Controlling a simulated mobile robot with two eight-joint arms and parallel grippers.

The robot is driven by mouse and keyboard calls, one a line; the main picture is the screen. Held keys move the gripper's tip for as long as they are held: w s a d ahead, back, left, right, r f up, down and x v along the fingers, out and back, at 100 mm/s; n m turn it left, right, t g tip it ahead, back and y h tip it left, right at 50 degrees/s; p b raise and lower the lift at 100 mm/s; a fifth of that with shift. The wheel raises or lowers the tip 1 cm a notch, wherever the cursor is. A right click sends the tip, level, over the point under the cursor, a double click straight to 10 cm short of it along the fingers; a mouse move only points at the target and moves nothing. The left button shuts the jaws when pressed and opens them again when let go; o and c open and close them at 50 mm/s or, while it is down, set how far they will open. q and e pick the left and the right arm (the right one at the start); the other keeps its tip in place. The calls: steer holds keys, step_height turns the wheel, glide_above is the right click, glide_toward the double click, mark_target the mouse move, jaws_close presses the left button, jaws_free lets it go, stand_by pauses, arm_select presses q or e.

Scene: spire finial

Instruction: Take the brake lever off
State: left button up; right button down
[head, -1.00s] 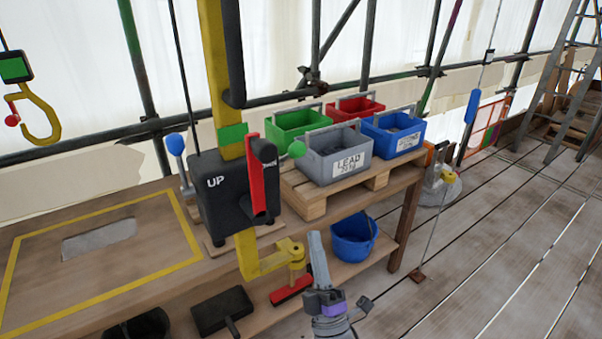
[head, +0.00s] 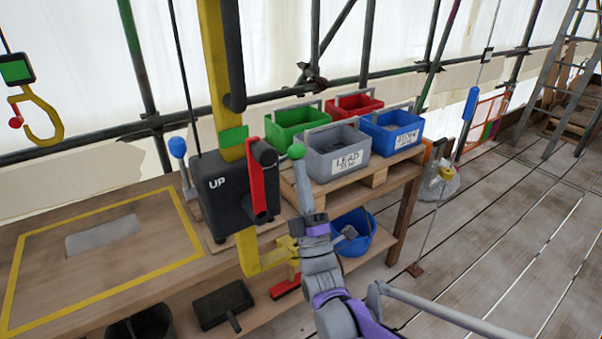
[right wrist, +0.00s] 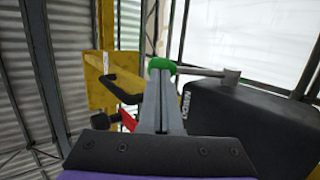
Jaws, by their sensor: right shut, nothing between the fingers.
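The black winch box (head: 225,195) marked UP stands on the bench, with a red bar (head: 257,188) and black handle on its right side. A green ball knob (head: 297,151) shows right of the box. In the right wrist view the green knob (right wrist: 161,65) ends a grey rod (right wrist: 200,72) running to a block over the black box (right wrist: 235,115). No label names the brake lever. My right gripper (head: 299,168) is shut and empty, its tips just below the knob in the head view; in the wrist view its fingers (right wrist: 159,90) overlap the knob's lower edge. I cannot tell whether they touch.
A blue ball-topped lever (head: 176,147) stands left of the box. A yellow post (head: 215,80) rises behind it. The grey LEAD crate (head: 338,155), with green, red and blue crates, sits on a pallet beyond my gripper. A yellow hook (head: 42,120) hangs at left.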

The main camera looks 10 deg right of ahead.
stand_by(0.3)
steer(key=w+r+n+g+p, duration=0.1)
steer(key=r+g+p, duration=0.1)
steer(key=p, duration=0.1)
steer(key=w+a+r+n+g+y+p, duration=0.1)
steer(key=r+g+p, duration=0.1)
steer(key=p, duration=0.2)
steer(key=w+r+g+p, duration=0.1)
steer(key=r+g+p, duration=0.1)
steer(key=p, duration=0.1)
steer(key=shift+w+a+r+n+y+p, duration=0.2)
steer(key=shift+w+n+y+p, duration=0.1)
steer(key=shift+w+n, duration=0.1)
arm_select(q)
step_height(320, 180, up, 14)
steer(key=w+p, duration=0.1)
steer(key=w, duration=0.1)
steer(key=shift+w+t, duration=0.4)
arm_select(e)
steer(key=x, duration=0.3)
steer(key=shift+s+a+r, duration=0.15)
steer(key=shift+a+r, duration=0.05)
steer(key=shift+a, duration=0.05)
arm_select(q)
steer(key=shift+d, duration=0.1)
arm_select(e)
steer(key=shift+r, duration=0.1)
